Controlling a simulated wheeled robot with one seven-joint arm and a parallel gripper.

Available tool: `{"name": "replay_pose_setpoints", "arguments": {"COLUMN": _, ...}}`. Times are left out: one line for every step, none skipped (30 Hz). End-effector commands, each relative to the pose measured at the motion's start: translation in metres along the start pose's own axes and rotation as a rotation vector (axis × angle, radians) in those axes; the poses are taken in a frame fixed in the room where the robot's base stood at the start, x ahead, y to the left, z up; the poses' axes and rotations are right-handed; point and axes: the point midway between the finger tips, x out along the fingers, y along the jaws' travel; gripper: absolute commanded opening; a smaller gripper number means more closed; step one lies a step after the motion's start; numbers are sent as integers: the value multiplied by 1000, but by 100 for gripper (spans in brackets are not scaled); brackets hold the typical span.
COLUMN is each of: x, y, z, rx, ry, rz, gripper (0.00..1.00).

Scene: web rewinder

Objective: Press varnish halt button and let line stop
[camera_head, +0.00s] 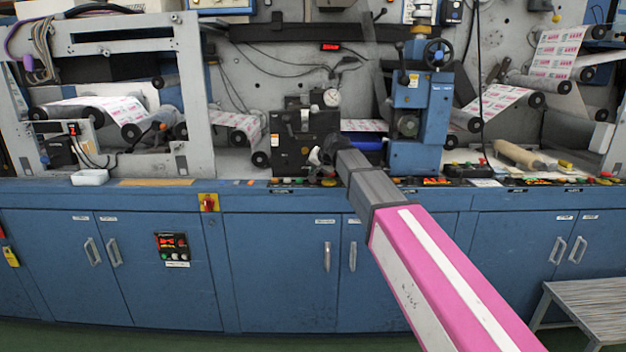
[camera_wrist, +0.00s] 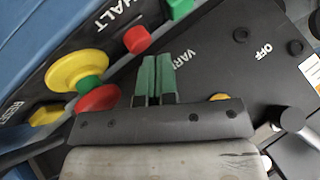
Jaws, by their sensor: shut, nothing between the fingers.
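My gripper (camera_wrist: 155,68) is shut and empty, its two green fingers side by side, pointing at the control panel in the wrist view. A small red button (camera_wrist: 137,39) lies just beyond the fingertips, slightly left; I cannot tell whether they touch. A larger red button (camera_wrist: 97,98) with a yellow collar (camera_wrist: 75,70) is left of the fingers. Lettering ending in "HALT" (camera_wrist: 115,18) is at the upper left. Lettering starting "VARN" (camera_wrist: 172,66) is right of the fingers. In the head view my gripper (camera_head: 318,157) is at the black unit (camera_head: 290,150), small and hard to make out.
A green button (camera_wrist: 180,8) and a yellow button (camera_wrist: 46,114) are also on the panel. A black knob (camera_wrist: 292,119) stands right of my gripper. Blue cabinets (camera_head: 270,260) run below the ledge. A step (camera_head: 590,305) stands at lower right.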

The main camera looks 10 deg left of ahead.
Motion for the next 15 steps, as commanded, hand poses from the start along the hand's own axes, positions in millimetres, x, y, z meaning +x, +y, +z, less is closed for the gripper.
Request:
{"name": "replay_pose_setpoints", "arguments": {"x": -2, "y": -2, "z": -2, "rx": 0, "ry": 0, "rz": 0, "gripper": 0}}
{"name": "replay_pose_setpoints", "arguments": {"x": -3, "y": -2, "z": -2, "rx": 0, "ry": 0, "rz": 0, "gripper": 0}}
{"name": "replay_pose_setpoints", "arguments": {"x": -4, "y": -3, "z": -3, "rx": 0, "ry": 0, "rz": 0, "gripper": 0}}
{"name": "replay_pose_setpoints", "arguments": {"x": -4, "y": -3, "z": -4, "rx": 0, "ry": 0, "rz": 0, "gripper": 0}}
{"name": "replay_pose_setpoints", "arguments": {"x": -5, "y": -4, "z": -4, "rx": 0, "ry": 1, "rz": 0, "gripper": 0}}
{"name": "replay_pose_setpoints", "arguments": {"x": -5, "y": -4, "z": -4, "rx": 0, "ry": 1, "rz": 0, "gripper": 0}}
{"name": "replay_pose_setpoints", "arguments": {"x": -5, "y": -4, "z": -4, "rx": 0, "ry": 1, "rz": 0, "gripper": 0}}
{"name": "replay_pose_setpoints", "arguments": {"x": -5, "y": -4, "z": -4, "rx": 0, "ry": 1, "rz": 0, "gripper": 0}}
{"name": "replay_pose_setpoints", "arguments": {"x": -5, "y": -4, "z": -4, "rx": 0, "ry": 1, "rz": 0, "gripper": 0}}
{"name": "replay_pose_setpoints", "arguments": {"x": -5, "y": -4, "z": -4, "rx": 0, "ry": 1, "rz": 0, "gripper": 0}}
{"name": "replay_pose_setpoints", "arguments": {"x": -5, "y": -4, "z": -4, "rx": 0, "ry": 1, "rz": 0, "gripper": 0}}
{"name": "replay_pose_setpoints", "arguments": {"x": -5, "y": -4, "z": -4, "rx": 0, "ry": 1, "rz": 0, "gripper": 0}}
{"name": "replay_pose_setpoints", "arguments": {"x": -5, "y": -4, "z": -4, "rx": 0, "ry": 1, "rz": 0, "gripper": 0}}
{"name": "replay_pose_setpoints", "arguments": {"x": -6, "y": -4, "z": -4, "rx": 0, "ry": 1, "rz": 0, "gripper": 0}}
{"name": "replay_pose_setpoints", "arguments": {"x": -6, "y": -4, "z": -4, "rx": 0, "ry": 1, "rz": 0, "gripper": 0}}
